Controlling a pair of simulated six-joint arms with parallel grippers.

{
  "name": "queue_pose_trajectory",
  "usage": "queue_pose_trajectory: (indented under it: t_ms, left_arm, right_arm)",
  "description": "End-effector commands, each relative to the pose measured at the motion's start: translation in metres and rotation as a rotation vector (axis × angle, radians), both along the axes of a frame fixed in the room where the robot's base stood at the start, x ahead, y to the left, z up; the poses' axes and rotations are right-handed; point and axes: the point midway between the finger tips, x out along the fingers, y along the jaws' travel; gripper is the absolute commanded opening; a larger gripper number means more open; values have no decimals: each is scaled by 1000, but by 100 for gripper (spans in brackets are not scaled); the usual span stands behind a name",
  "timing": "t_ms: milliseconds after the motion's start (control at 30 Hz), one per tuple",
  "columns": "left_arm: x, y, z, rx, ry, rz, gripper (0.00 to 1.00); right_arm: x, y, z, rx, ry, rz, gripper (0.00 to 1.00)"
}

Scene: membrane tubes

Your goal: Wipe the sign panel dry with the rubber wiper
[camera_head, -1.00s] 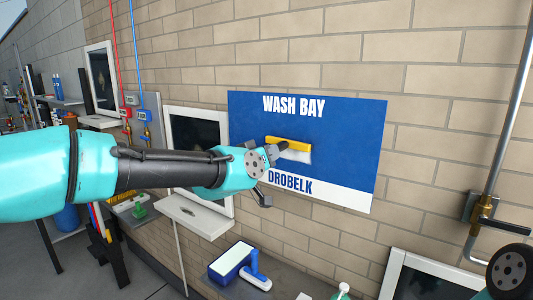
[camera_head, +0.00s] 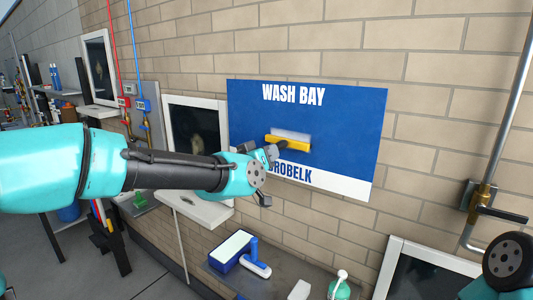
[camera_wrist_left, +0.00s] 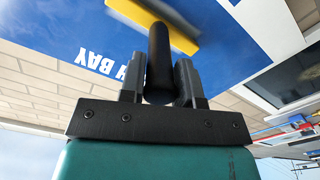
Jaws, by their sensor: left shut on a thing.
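The blue sign panel (camera_head: 335,115) is on the brick wall, with white "WASH BAY" lettering and a white lower strip. The yellow rubber wiper (camera_head: 288,143) is against or just in front of its middle, with a pale band along its upper edge. My left gripper (camera_head: 270,152) is shut on the wiper's dark handle. In the left wrist view the fingers (camera_wrist_left: 160,85) are on both sides of the handle, and the yellow head (camera_wrist_left: 180,35) is near the panel, which appears upside down. Contact with the panel cannot be told. My right gripper's fingers are out of view.
Below the panel, a ledge holds a blue tray (camera_head: 224,262) with a white pad, a blue-and-white handled tool (camera_head: 257,265) and a green-and-white bottle (camera_head: 340,290). A pipe with a valve (camera_head: 480,205) runs up the wall at right. White-framed windows (camera_head: 197,103) are to the left.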

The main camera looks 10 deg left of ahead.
Motion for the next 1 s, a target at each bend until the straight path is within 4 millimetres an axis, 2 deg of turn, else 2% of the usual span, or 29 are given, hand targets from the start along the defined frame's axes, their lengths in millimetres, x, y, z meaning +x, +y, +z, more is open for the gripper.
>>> queue_pose_trajectory:
  t_ms: [433, 833, 1000]
  left_arm:
    - [0, 0, -24, 0, 1, 0, 4]
    - [0, 0, -25, 0, 0, -1, 4]
    - [-7, 2, -25, 0, 0, -1, 4]
  right_arm:
    - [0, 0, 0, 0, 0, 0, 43]
    - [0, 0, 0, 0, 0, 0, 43]
    - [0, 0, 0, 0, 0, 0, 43]
